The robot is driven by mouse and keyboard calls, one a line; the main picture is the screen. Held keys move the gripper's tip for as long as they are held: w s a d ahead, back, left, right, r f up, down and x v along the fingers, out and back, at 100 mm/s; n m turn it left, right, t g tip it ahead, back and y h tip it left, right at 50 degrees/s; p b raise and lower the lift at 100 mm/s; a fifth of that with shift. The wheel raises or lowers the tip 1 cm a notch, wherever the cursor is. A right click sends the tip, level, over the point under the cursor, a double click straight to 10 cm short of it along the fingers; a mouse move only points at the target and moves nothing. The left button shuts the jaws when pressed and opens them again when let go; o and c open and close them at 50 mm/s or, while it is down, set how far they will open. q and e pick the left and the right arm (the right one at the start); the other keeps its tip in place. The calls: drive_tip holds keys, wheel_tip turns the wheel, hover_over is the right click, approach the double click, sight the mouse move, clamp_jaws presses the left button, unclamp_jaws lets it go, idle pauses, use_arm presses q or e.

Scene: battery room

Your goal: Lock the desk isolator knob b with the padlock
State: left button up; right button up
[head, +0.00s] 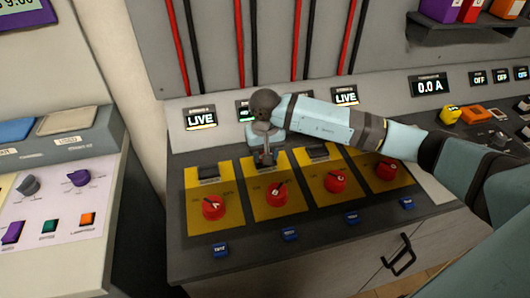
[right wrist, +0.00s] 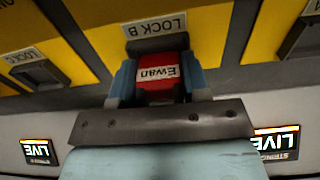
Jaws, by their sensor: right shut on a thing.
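The red padlock (right wrist: 164,88) with a white "Ewan" label sits between the blue fingers of my right gripper in the right wrist view. My right gripper (head: 264,157) is shut on it, right at the dark slot under the "LOCK B" label (right wrist: 155,27). Whether the shackle is in the slot is hidden. In the head view the gripper is above the second red knob from the left, knob b (head: 276,194), on its yellow plate, and the padlock cannot be made out. My left gripper is not in view.
Other red knobs stand at left (head: 213,207) and right (head: 337,182), each on a yellow plate with a dark lock block. Several blue tags line the desk front. A lit "LIVE" display (head: 201,118) is behind. A shelf (head: 470,30) with boxes hangs upper right.

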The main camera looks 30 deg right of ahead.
drive_tip(key=shift+f, duration=0.2)
drive_tip(key=shift+r, duration=0.15)
drive_tip(key=shift+r, duration=0.7)
idle(0.8)
drive_tip(key=shift+f+b, duration=0.85)
drive_tip(key=shift+b, duration=0.1)
drive_tip(key=o, duration=0.7)
drive_tip(key=shift+r, duration=0.15)
